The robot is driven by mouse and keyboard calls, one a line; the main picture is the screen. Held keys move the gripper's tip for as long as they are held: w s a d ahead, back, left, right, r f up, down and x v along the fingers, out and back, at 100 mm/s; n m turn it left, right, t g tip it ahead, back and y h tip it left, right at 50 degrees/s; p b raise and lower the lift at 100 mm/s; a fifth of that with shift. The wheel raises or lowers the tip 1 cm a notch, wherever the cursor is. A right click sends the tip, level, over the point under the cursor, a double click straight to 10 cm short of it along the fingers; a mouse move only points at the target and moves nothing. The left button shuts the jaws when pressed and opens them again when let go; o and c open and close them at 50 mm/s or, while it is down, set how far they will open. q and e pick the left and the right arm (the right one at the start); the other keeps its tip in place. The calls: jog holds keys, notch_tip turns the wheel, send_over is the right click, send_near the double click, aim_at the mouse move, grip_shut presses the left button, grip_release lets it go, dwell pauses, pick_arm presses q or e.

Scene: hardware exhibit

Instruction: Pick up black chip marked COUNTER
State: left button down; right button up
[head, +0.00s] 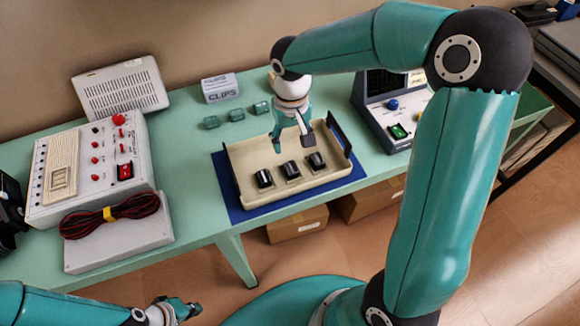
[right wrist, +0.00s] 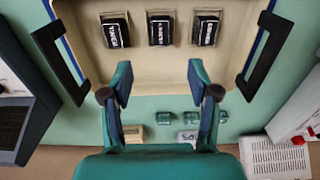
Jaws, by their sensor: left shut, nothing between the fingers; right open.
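Three black chips lie in a row in a cream tray (head: 240,162): left (head: 264,178), middle (head: 290,170) and right (head: 316,160). In the right wrist view they show as right (right wrist: 206,30), middle (right wrist: 160,28) and left (right wrist: 114,30). Each bears small white lettering, too small for me to tell surely which reads COUNTER. My right gripper (head: 291,142) is open and empty above the tray, apart from the chips; its fingers (right wrist: 160,82) point towards the row. My left gripper (head: 182,308) is shut and empty at the bottom, away from the tray.
The tray has dark handles (head: 340,132) at its ends and sits on a blue mat (head: 290,207). A control box (head: 90,165) stands left, a console (head: 385,110) right.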

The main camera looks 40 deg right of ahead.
aim_at(290, 166)
notch_tip(290, 166, down, 11)
jog(key=shift+r+p, duration=0.1)
jog(key=shift+p, duration=0.55)
jog(key=c, duration=1.1)
jog(key=shift+c, duration=0.2)
jog(key=shift+w, duration=0.1)
